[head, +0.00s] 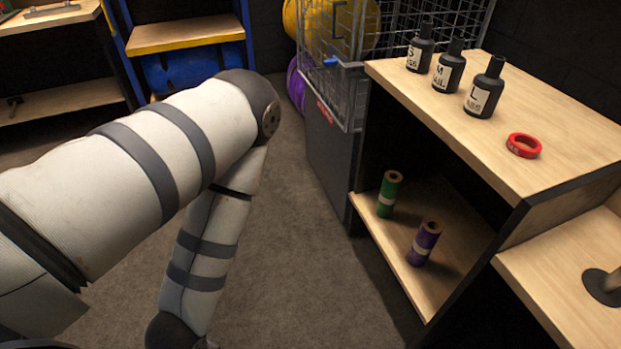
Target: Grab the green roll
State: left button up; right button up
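The green roll (389,194) stands upright on the lower wooden shelf (445,262) of the cabinet at the right, near the shelf's left end. It has a pale band around its middle and a brown core at its top. My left arm crosses the left half of the head view and bends down toward the bottom edge. Its gripper is out of the picture. My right arm and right gripper do not show. Nothing is touching the green roll.
A purple roll (423,244) stands just in front and right of the green roll. The cabinet top (500,150) overhangs the shelf and carries several black bottles (449,66) and a red tape ring (523,145). A wire cage cart (335,110) stands behind. Carpet (300,260) left of the shelf is clear.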

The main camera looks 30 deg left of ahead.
aim_at(392, 180)
jog(key=u, duration=0.25)
jog(key=i+j+z, duration=0.2)
jog(key=j+z, duration=0.15)
jog(key=i+j+z, duration=0.2)
jog(key=j+z, duration=0.15)
jog(key=i+j+z, duration=0.1)
jog(key=j+z, duration=0.25)
